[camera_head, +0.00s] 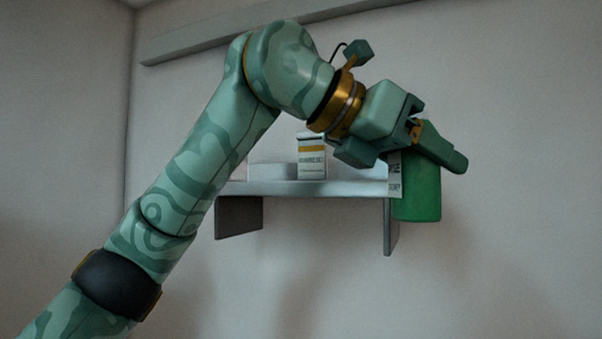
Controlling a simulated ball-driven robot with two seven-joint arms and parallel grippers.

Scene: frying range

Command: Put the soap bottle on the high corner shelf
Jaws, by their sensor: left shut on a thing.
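A green soap bottle (418,195) hangs upright in my left gripper (432,140), just off the right end of the shelf in the picture. The gripper is shut on its upper part, and the fingers hide the bottle's top. A pale label with dark print shows at the bottle's left side. The grey wall shelf (345,188) stands on two brackets behind my left arm. The bottle's base hangs lower than the shelf board. I cannot tell whether the bottle touches the shelf. My right gripper is not in view.
A small white carton with a yellow band (312,158) stands on the shelf near its middle. A pale item (240,168) at the shelf's left end is mostly hidden by my arm. A grey rail (200,38) runs along the wall above. The wall right of the bottle is bare.

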